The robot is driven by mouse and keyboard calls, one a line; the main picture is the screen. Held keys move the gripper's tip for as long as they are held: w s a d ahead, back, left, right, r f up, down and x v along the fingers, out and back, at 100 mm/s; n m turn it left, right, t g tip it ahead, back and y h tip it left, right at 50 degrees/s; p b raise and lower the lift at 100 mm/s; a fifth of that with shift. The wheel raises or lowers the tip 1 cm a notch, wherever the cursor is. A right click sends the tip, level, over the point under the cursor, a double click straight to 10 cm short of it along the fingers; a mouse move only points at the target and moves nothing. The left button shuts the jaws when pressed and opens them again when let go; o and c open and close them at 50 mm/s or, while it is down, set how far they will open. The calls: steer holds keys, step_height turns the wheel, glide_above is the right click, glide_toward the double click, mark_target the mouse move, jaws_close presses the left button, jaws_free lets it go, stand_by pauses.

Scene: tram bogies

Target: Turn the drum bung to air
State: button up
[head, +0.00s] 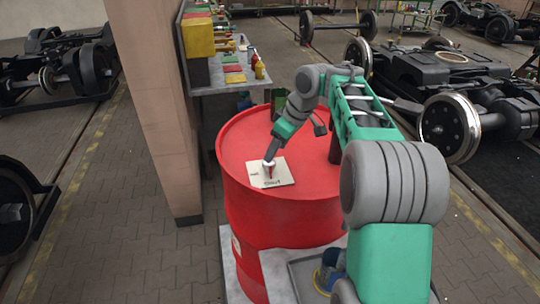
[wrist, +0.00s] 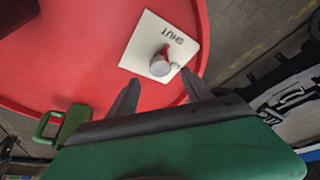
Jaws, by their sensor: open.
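The red drum (head: 240,150) stands upright in front of me in the head view; its red top fills much of the wrist view (wrist: 70,60). A pale square plate (wrist: 140,42) lies on the drum top, with SHUT lettered on it and a second small label that is hard to read. The bung (wrist: 160,67) sits on the plate, with a pale round top and a red part pointing roughly toward SHUT. My gripper (wrist: 160,79) is open, with its fingers spread at either side of the bung's near edge. In the head view my gripper (head: 269,161) partly hides the bung.
A brown pillar (head: 150,110) stands left of the drum. A workbench (head: 230,85) with coloured bins and bottles is behind it. A green object with a handle (wrist: 62,127) is beside the drum top. Bogies (head: 450,125) stand at the right.

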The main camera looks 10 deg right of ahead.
mark_target(269, 167)
steer(key=x, duration=0.5)
steer(key=shift+w+a+f, duration=0.1)
steer(key=shift+f, duration=0.1)
jaws_close()
stand_by(0.3)
